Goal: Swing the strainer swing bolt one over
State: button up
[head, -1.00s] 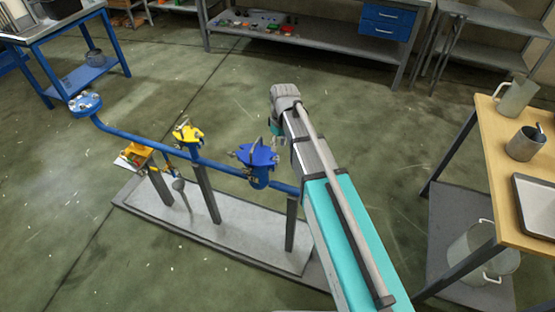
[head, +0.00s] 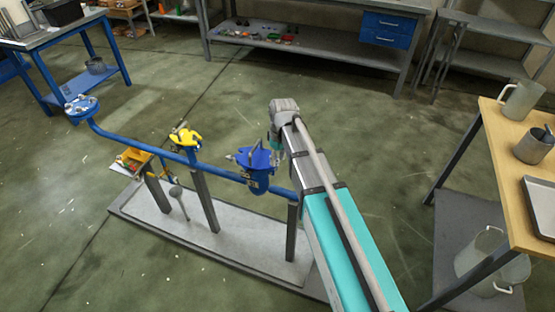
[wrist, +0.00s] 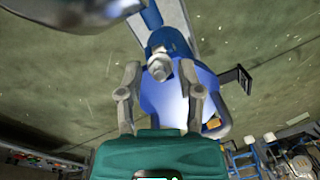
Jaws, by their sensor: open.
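The blue strainer (head: 258,180) sits on the blue pipe line, just left of my arm's end in the head view. In the wrist view its blue body (wrist: 172,103) lies below and between my fingers. A swing bolt with a grey nut (wrist: 159,68) stands between the fingertips, with a visible gap on both sides. My gripper (wrist: 161,76) is open around this bolt. In the head view my gripper (head: 275,150) is at the strainer's right side, small and partly merged with it. The bolt's lower end is hidden.
A yellow valve (head: 185,138) and a blue flange (head: 81,106) sit farther left on the pipe (head: 140,143). A wooden-topped table (head: 505,160) with jugs and a tray stands at right. A dark bracket (wrist: 237,77) juts out right of the strainer in the wrist view.

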grip_shut()
jog(key=shift+w+a+r+g+h, duration=0.1)
jog(key=shift+w+a+g+h, duration=0.2)
jog(key=shift+a+h, duration=0.45)
jog(key=shift+a+g+h+b, duration=0.3)
jog(key=shift+g+h, duration=0.1)
jog(key=shift+h, duration=0.75)
